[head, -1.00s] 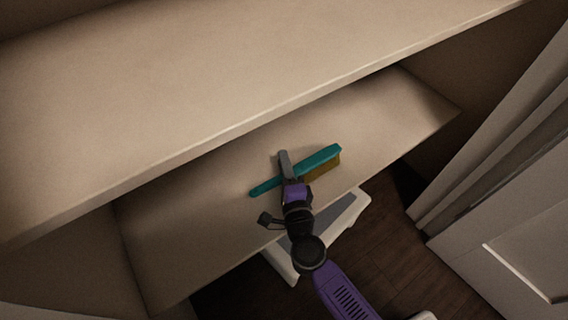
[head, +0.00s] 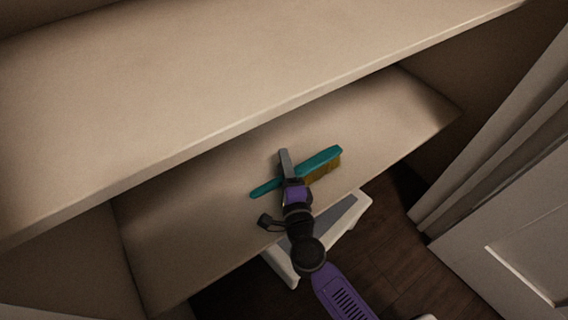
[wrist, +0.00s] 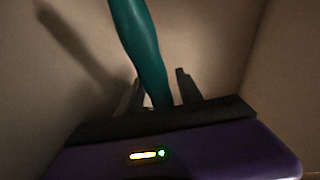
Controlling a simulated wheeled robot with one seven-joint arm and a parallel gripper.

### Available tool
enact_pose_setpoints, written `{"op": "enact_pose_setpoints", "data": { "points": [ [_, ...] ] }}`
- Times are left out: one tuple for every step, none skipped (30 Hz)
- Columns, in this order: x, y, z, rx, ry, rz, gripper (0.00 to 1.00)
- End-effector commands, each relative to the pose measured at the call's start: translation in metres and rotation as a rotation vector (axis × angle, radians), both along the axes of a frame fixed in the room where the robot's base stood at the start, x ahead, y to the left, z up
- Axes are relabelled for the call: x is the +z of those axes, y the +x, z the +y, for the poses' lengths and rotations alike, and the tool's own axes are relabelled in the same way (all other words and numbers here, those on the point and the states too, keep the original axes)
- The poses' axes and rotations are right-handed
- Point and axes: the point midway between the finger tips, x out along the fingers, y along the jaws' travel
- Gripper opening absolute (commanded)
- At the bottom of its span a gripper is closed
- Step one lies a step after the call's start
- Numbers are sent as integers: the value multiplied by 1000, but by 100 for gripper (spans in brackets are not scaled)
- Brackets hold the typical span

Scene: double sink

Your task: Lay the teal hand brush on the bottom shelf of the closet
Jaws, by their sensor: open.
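The teal hand brush (head: 322,158), with tan bristles, is over the lower shelf (head: 205,225) of the closet in the head view, its handle pointing left toward the viewer. I cannot tell whether it rests fully on the board. My gripper (head: 286,165) crosses the brush near its middle and hides part of it. In the wrist view the teal handle (wrist: 141,45) runs down between the two fingers of my gripper (wrist: 158,90), which are apart. A dark shadow lies on the pale surface left of the handle.
A wide upper shelf (head: 180,95) overhangs the back of the lower one. An open white door (head: 515,235) stands at the right. Dark wood floor (head: 395,255) shows below the shelf. The lower shelf is bare on both sides of the brush.

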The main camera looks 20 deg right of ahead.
Motion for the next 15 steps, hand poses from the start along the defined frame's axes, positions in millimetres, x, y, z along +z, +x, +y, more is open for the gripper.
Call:
{"op": "enact_pose_setpoints", "data": {
  "points": [
    [-11, -5, -2, -3, 2, 23, 43],
    [-8, -5, -2, -3, 1, 23, 43],
    [-4, -5, -2, -2, 0, 23, 43],
    [1, -5, -2, -2, 0, 23, 43],
    [0, -9, -1, -2, 1, 25, 43],
    [-2, -17, 0, -2, -2, 26, 43],
    [-1, -23, 1, -2, -2, 26, 43],
    [0, -28, 3, -2, -2, 24, 43],
    [2, -37, 5, 0, -3, 23, 43],
    [2, -43, 6, 0, -2, 23, 43],
    [3, -50, 8, 0, -3, 21, 43],
    [4, -58, 9, -1, -3, 21, 43],
    [4, -65, 10, -1, -2, 20, 43],
    [5, -71, 12, 0, -3, 19, 43],
    [5, -78, 14, 0, -3, 18, 43]
  ]
}}
